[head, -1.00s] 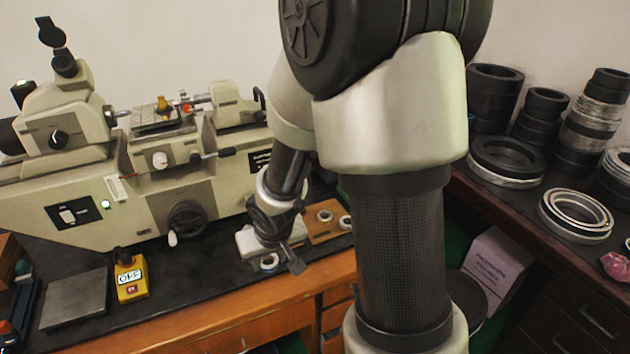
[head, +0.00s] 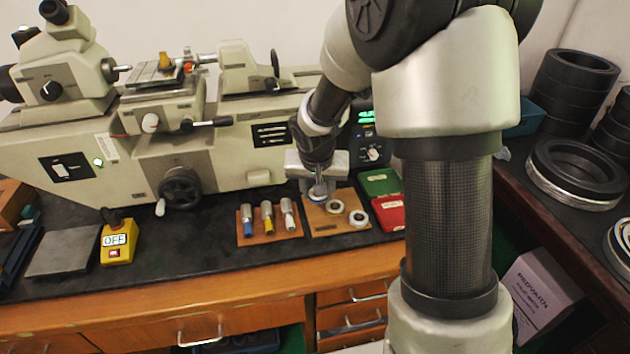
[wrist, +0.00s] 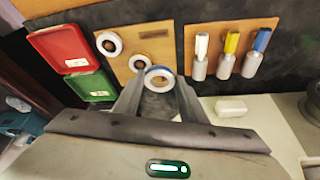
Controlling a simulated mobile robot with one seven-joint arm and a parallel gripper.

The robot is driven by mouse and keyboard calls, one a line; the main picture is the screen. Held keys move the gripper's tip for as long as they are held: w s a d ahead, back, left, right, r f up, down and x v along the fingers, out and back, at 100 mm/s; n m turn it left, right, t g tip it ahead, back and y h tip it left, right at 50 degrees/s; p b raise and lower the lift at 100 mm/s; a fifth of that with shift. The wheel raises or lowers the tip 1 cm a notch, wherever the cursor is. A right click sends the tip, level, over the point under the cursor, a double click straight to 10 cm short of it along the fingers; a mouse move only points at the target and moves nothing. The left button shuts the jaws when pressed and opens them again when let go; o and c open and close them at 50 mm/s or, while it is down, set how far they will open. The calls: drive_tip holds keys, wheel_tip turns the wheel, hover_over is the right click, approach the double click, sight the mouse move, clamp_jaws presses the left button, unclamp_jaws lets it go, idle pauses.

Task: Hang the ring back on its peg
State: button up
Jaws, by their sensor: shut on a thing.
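My gripper (wrist: 158,84) is shut on a white ring with a blue band (wrist: 158,76), held between its fingertips. In the head view my gripper (head: 317,186) is over the back left part of the tan wooden ring board (head: 318,224), with the ring (head: 316,196) below it. I cannot tell whether the ring touches the board. Two other pale rings are on the board, one nearer the held ring (head: 334,207) and one farther right (head: 357,218). The board (wrist: 152,46) also shows in the wrist view. No peg is clearly visible under the held ring.
A wooden holder (head: 269,238) with blue, yellow and white-marked tools stands left of the board. Green (head: 380,182) and red (head: 389,212) boxes lie to its right. The grey machine (head: 230,150) rises behind.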

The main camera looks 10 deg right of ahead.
drive_tip(key=w+m+h+b, duration=0.1)
drive_tip(key=w+m+b, duration=0.2)
drive_tip(key=w, duration=0.4)
drive_tip(key=b, duration=0.4)
hover_over(310, 203)
drive_tip(key=shift+m, duration=0.3)
wheel_tip(310, 203, down, 6)
drive_tip(key=shift+d+f, duration=0.1)
drive_tip(key=shift+f+b, duration=0.3)
drive_tip(key=shift+f, duration=0.15)
drive_tip(key=shift+f+b, duration=0.3)
drive_tip(key=shift+b, duration=0.45)
idle(0.7)
drive_tip(key=o, duration=1.3)
drive_tip(key=shift+o, duration=0.2)
drive_tip(key=shift+g, duration=0.3)
